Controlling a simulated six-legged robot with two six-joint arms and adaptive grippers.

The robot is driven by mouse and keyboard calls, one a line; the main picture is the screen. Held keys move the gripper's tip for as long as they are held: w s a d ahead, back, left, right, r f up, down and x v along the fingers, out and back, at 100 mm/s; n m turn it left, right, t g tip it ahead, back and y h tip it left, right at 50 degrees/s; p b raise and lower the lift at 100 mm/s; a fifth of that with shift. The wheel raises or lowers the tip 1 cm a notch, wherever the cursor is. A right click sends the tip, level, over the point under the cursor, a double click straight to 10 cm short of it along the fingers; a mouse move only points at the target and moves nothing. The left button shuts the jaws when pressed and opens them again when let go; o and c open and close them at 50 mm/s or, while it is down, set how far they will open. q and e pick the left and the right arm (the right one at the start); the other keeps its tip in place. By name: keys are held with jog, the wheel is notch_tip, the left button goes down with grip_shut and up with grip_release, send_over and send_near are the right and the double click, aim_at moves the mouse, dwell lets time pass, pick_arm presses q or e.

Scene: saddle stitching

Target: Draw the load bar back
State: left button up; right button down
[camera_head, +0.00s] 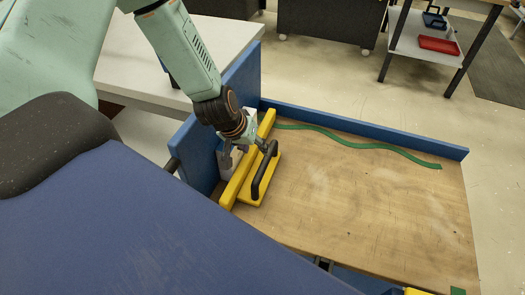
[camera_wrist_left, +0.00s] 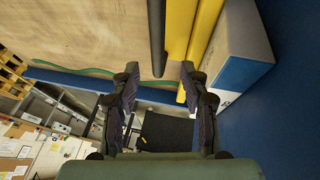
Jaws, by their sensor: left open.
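The yellow load bar (camera_head: 232,186) stands at the left end of the wooden table top, with a yellow plate (camera_head: 248,196) and a black handle (camera_head: 264,172) on its right side. My left gripper (camera_head: 252,146) is at the far end of the handle, above the bar. In the left wrist view my left gripper (camera_wrist_left: 160,70) is open, and the black handle (camera_wrist_left: 157,38) shows between its fingertips, with the yellow bar (camera_wrist_left: 203,35) beside it. I cannot tell whether the fingers touch the handle. My right gripper is not in view.
A wooden table top (camera_head: 370,200) has a blue rim (camera_head: 370,131) at the back and a blue wall (camera_head: 243,80) at the left. A wavy green strip (camera_head: 350,145) lies along the back. The middle of the table is clear. A grey-white box (camera_wrist_left: 240,45) stands beside the bar.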

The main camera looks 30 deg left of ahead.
aim_at(264, 161)
pick_arm(q)
jog(key=b+x, duration=0.4)
jog(key=x, duration=0.1)
jog(key=shift+s+d+f+b, duration=0.25)
jog(key=shift+s+d+b, duration=0.05)
jog(key=shift+b, duration=0.05)
jog(key=shift+b+x, duration=0.9)
jog(key=shift+w+f+b, duration=0.2)
jog(key=shift+f+b, duration=0.1)
jog(key=shift+f, duration=0.1)
jog(key=shift+d+r, duration=0.15)
grip_shut()
